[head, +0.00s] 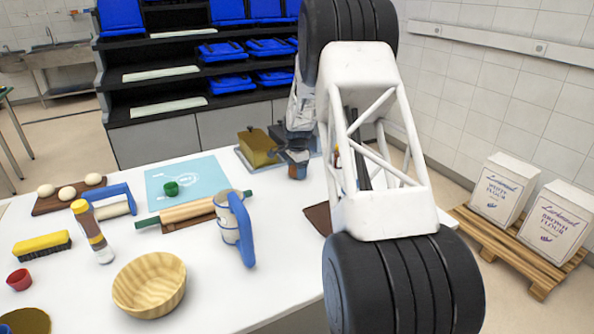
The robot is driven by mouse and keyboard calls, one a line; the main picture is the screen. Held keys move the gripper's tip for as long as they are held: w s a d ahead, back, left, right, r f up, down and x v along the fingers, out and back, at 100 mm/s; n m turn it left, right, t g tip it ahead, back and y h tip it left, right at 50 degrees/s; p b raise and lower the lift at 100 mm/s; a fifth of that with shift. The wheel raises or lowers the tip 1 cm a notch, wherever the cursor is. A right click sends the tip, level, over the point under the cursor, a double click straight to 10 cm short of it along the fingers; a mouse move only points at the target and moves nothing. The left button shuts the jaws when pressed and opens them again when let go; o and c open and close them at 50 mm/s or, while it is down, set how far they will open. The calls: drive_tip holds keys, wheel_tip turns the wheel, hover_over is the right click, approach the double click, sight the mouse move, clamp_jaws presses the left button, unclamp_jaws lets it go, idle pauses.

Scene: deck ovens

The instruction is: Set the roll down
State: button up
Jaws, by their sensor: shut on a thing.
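My gripper (297,168) is over the far side of the white table, in front of an olive-yellow tin (257,148). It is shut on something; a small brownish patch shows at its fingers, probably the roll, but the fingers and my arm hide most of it. I cannot tell whether it touches the surface below. Several pale rolls (68,193) sit on a brown board (88,203) at the left of the table.
A light-blue mat (200,168) holds a small green item (171,188). My arm covers the table's right side.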

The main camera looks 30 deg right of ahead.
drive_tip(key=shift+f, duration=0.1)
drive_tip(key=o, duration=0.9)
wheel_tip(320, 180, up, 12)
idle(0.5)
idle(0.3)
drive_tip(key=shift+a+r, duration=0.1)
drive_tip(key=shift+r, duration=0.1)
